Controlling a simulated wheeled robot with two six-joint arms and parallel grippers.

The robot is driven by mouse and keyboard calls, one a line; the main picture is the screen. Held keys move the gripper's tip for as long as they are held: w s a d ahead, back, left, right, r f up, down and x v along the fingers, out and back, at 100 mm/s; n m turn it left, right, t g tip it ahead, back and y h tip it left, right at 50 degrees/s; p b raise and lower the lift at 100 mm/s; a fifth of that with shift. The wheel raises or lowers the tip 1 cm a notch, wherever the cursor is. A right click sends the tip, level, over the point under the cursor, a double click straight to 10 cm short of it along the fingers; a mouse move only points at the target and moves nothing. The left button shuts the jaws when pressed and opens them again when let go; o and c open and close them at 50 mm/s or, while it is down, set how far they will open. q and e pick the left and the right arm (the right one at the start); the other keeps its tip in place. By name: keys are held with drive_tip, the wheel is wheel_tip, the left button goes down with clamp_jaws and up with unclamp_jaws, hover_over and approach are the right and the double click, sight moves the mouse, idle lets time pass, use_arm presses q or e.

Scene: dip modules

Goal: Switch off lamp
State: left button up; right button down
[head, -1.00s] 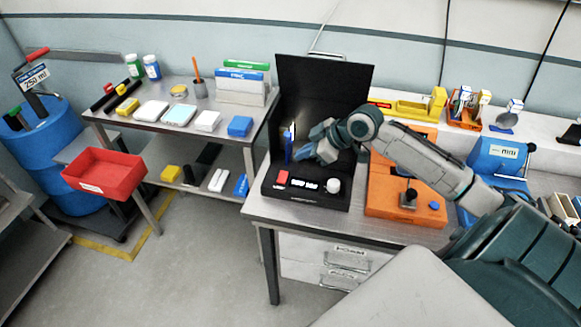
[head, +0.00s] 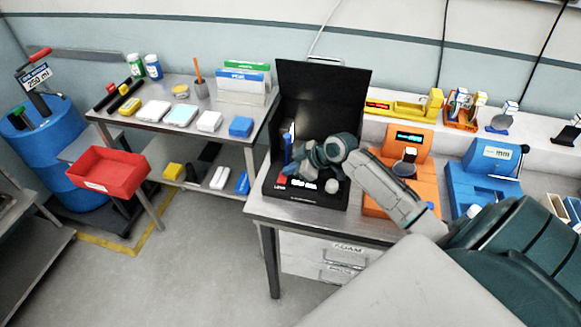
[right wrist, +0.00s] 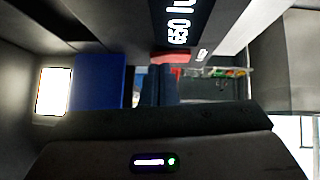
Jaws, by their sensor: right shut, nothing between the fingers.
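The lamp station is an open black box (head: 325,95) with a raised black back panel, on the metal bench. A narrow bright light and an upright blue piece (head: 288,148) show at its left side; the blue piece also shows in the right wrist view (right wrist: 97,80) beside a glowing white panel (right wrist: 52,90). A red switch (head: 281,180) sits at the front left, beside a lit display (head: 305,184). The switch (right wrist: 172,57) and display (right wrist: 178,25) show up close at the wrist. My right gripper (head: 289,169) is shut and empty, just above the switch; contact cannot be told. My left gripper is out of view.
A white knob (head: 331,186) is right of the display, close under my wrist. An orange device (head: 408,165) and a blue device (head: 490,165) stand to the right. A side table (head: 180,130) with boxes and a red bin (head: 107,173) are left.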

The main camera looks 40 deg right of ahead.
drive_tip(key=shift+f, duration=0.1)
drive_tip(key=shift+d+f+b, duration=0.1)
drive_tip(key=shift+f+b, duration=0.1)
drive_tip(key=shift+b, duration=0.2)
drive_tip(key=shift+r, duration=0.1)
drive_tip(key=shift+s+a+p, duration=0.3)
drive_tip(key=shift+a+p, duration=0.05)
drive_tip(key=shift+p, duration=0.1)
drive_tip(key=shift+s+a+r, duration=0.15)
drive_tip(key=shift+s+a, duration=0.05)
drive_tip(key=shift+a, duration=0.1)
drive_tip(key=shift+w, duration=0.1)
